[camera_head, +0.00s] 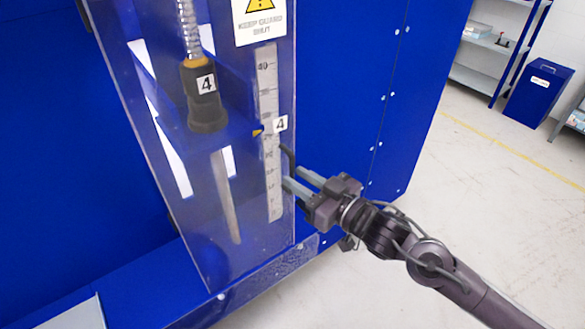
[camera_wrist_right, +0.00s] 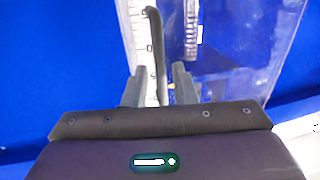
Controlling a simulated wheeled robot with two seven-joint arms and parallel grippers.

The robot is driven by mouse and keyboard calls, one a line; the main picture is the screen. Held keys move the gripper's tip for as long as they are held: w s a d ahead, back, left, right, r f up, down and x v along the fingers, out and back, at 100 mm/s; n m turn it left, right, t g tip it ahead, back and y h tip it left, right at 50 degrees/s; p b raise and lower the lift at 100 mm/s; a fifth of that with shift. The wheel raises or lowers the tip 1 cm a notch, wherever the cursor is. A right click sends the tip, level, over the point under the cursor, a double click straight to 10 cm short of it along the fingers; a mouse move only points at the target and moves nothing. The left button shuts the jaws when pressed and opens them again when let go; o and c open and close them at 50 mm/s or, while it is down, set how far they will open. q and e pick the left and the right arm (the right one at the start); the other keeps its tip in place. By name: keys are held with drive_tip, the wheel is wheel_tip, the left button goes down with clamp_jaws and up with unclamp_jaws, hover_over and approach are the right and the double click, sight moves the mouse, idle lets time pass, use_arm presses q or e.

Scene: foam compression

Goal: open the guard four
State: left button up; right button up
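The handle also shows as an upright grey bar in the right wrist view (camera_wrist_right: 156,50). My right gripper (camera_head: 292,178) is at the handle, fingers pointing at the panel. In the wrist view its fingers (camera_wrist_right: 158,75) are apart, with the bar between them and small gaps on both sides. My left gripper is not in view.
Behind the guard are a black cylinder marked 4 (camera_head: 205,95) and an upright scale (camera_head: 268,130). Blue machine wall (camera_head: 350,100) continues to the right. Clear floor (camera_head: 480,200) lies at right; shelves and a blue bin (camera_head: 540,92) are far back.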

drive_tip(key=shift+x, duration=1.25)
clamp_jaws()
